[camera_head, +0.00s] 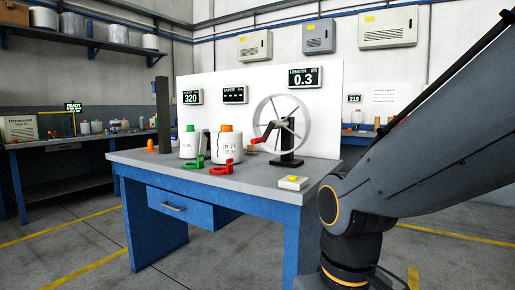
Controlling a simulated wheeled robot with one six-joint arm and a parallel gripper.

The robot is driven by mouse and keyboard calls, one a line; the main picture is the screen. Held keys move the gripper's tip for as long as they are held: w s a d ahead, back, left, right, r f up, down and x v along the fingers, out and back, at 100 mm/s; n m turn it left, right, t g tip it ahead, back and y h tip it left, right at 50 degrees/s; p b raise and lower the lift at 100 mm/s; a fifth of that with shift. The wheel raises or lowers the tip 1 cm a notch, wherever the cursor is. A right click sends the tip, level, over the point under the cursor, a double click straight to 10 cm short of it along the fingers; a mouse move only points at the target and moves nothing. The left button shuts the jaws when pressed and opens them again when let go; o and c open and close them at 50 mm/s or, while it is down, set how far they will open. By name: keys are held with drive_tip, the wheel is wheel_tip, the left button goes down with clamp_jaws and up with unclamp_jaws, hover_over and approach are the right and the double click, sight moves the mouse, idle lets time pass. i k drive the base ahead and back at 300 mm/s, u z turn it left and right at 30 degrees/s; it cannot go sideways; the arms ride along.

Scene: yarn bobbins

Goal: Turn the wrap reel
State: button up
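The wrap reel (306,122) is a light grey spoked wheel on a black stand, upright near the right end of the blue table. A red crank handle (259,140) shows on its left side. A white bobbin with an orange top (229,146) stands left of the reel, and one with a green top (189,146) stands further left. A display above the reel (304,77) reads length 0.3. My arm comes in at the right, apart from the reel. My gripper is outside the picture.
The blue table with a grey top (150,158) holds green clips (193,163), a red clip (222,168) and a small box with a yellow button (292,182) near the front edge. A dark post (163,115) stands at the left. The floor in front is clear.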

sight(262, 139)
drive_tip(key=z, duration=0.15)
drive_tip(key=k, duration=0.35)
drive_tip(key=u, duration=0.9)
drive_tip(key=i, duration=1.05)
drive_tip(key=z, duration=0.5)
